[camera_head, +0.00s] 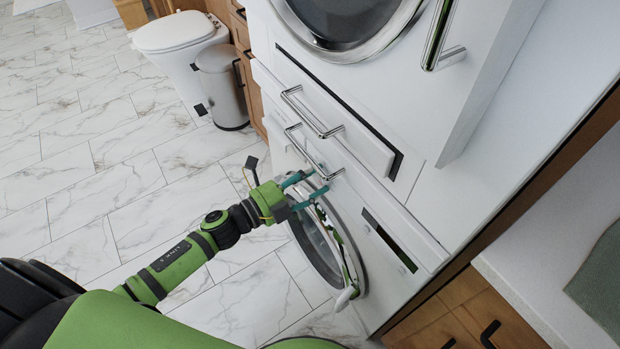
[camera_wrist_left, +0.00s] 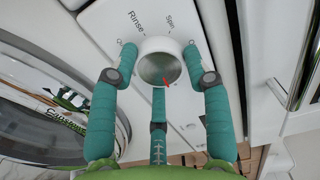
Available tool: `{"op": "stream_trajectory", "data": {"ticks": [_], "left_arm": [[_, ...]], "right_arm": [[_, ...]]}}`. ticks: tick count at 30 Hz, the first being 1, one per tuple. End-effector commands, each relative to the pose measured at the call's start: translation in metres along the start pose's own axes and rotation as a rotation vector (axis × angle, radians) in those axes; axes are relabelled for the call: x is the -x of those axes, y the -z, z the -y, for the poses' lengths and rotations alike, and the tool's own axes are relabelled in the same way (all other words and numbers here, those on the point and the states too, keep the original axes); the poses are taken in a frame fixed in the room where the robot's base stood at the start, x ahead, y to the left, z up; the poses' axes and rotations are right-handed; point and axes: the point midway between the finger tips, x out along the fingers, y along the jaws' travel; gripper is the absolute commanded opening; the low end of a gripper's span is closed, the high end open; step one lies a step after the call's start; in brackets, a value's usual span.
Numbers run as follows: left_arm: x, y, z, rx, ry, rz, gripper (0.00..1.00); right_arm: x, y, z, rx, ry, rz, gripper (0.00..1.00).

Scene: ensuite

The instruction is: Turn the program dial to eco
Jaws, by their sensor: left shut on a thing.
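The program dial (camera_wrist_left: 158,62) is a round knob with a white rim and a grey face on a white panel, seen in the left wrist view. A red mark on its face points to the lower right. "Rinse" and "Spin" are printed above it; I cannot make out an eco label. My left gripper (camera_head: 309,184) is at the lower washing machine's front panel in the head view. Its teal fingers are shut on the dial, one at each side and one below. The dial cannot be made out in the head view. My right gripper is not in view.
The lower washing machine's round door (camera_head: 322,247) is just below the gripper. Chrome bar handles (camera_head: 314,152) stick out just above it. A second machine (camera_head: 347,22) sits higher up. A bin (camera_head: 221,87) and toilet (camera_head: 180,45) stand beyond; the tiled floor (camera_head: 90,170) is clear.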

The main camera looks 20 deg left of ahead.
Motion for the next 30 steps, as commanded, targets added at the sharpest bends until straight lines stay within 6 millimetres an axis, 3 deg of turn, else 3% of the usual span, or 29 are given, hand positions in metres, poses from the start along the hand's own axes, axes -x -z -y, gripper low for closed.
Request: {"op": "stream_trajectory", "data": {"ticks": [1, 7, 8, 9, 10, 22, 30], "left_arm": [[-0.002, 0.009, 0.002, 0.005, 0.010, -0.019, 0.16], [-0.002, 0.009, 0.002, 0.006, 0.009, -0.019, 0.16], [-0.002, 0.009, 0.002, 0.006, 0.009, -0.019, 0.53], [-0.002, 0.009, 0.002, 0.007, 0.009, -0.019, 0.69], [-0.002, 0.009, 0.002, 0.007, 0.009, -0.018, 0.73], [0.005, 0.004, -0.001, 0.005, 0.000, -0.009, 0.73], [0.051, 0.005, -0.002, 0.006, -0.003, -0.009, 0.73]], "right_arm": [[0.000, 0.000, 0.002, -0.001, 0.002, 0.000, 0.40], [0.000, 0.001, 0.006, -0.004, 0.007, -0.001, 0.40], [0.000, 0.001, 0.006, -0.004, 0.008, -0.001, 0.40], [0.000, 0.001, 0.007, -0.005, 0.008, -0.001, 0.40], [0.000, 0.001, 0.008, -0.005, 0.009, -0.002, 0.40], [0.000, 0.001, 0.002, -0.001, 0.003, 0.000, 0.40], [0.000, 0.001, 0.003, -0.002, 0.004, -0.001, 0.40]]}}
